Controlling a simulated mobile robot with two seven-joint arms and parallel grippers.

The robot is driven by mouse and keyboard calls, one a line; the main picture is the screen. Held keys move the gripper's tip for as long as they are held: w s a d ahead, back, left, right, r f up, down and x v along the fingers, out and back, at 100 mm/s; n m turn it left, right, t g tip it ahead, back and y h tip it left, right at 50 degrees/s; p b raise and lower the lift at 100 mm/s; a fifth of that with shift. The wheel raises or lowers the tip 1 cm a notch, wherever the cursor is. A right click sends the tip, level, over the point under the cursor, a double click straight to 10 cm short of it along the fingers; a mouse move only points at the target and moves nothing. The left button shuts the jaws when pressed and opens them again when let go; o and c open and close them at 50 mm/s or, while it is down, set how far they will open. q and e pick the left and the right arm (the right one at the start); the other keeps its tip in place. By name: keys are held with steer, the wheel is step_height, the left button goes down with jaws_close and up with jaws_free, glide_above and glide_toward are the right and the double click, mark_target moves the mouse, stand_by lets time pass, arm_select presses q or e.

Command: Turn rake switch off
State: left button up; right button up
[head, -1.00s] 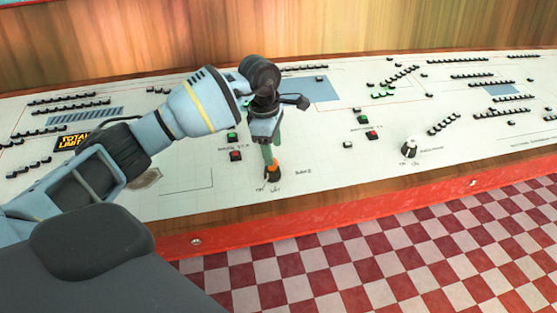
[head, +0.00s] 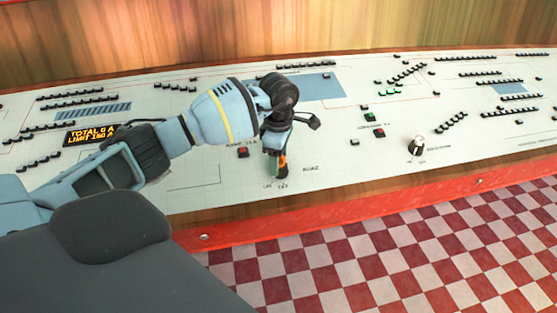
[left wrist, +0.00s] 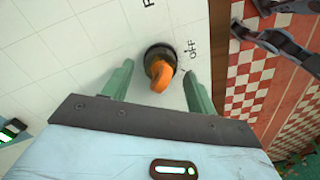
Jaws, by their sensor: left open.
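The rake switch is an orange knob on a dark round base. It shows well in the left wrist view (left wrist: 160,76) and is partly hidden by my fingers in the head view (head: 283,163). An "OFF" label is beside it on the right in the left wrist view. My left gripper (head: 276,166) points down over the knob. Its green fingers are open, one on each side of the knob, with gaps showing on both sides in the left wrist view (left wrist: 160,68). My right gripper is not identifiable in these frames.
The white control panel (head: 200,185) slopes with rows of small black switches. A red button (head: 243,152) is left of the gripper. Another knob (head: 416,146) stands farther right. An orange-lettered display (head: 90,133) is at left. A wooden, red-faced edge (head: 330,203) borders the checkered floor.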

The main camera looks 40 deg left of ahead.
arm_select(q)
steer(key=shift+f, duration=0.55)
steer(key=c, duration=1)
